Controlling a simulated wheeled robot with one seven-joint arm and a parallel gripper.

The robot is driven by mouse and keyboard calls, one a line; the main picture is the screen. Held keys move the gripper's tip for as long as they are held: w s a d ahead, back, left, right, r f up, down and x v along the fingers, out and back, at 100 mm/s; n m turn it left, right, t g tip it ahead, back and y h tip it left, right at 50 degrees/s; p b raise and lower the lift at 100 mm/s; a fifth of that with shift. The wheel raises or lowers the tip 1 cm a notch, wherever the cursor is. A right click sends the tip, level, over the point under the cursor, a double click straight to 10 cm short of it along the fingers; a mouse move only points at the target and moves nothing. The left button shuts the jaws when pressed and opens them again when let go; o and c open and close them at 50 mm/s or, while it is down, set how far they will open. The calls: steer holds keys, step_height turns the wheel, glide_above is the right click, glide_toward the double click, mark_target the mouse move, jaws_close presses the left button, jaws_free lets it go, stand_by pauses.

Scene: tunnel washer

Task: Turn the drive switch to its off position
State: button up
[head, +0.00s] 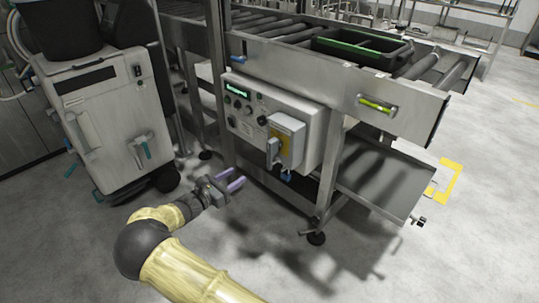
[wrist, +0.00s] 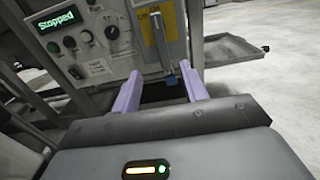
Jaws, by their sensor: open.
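The control box (head: 309,124) is mounted on the side of the conveyor. In the wrist view its panel (wrist: 92,52) carries a green display (wrist: 60,21) reading "Stopped", several small buttons and a black rotary knob (wrist: 113,33). At the right of the box a grey lever handle (wrist: 160,38) stands on a yellow plate (wrist: 147,22); it also shows in the head view (head: 272,152). I cannot read which control is labelled drive. My gripper (head: 232,181) is open and empty, below and in front of the box, its purple fingers (wrist: 162,92) apart and touching nothing.
The conveyor (head: 295,55) bears a dark crate (head: 362,40) with green edging. A metal leg (head: 327,175) and lower tray (head: 385,175) stand right of the box. A grey wheeled machine (head: 110,110) stands left. Floor in front is clear.

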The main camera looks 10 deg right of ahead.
mark_target(268, 154)
steer(key=b+x, duration=0.4)
steer(key=x, duration=1.3)
steer(key=shift+w+d+f, duration=0.1)
steer(key=shift+d, duration=0.05)
jaws_close()
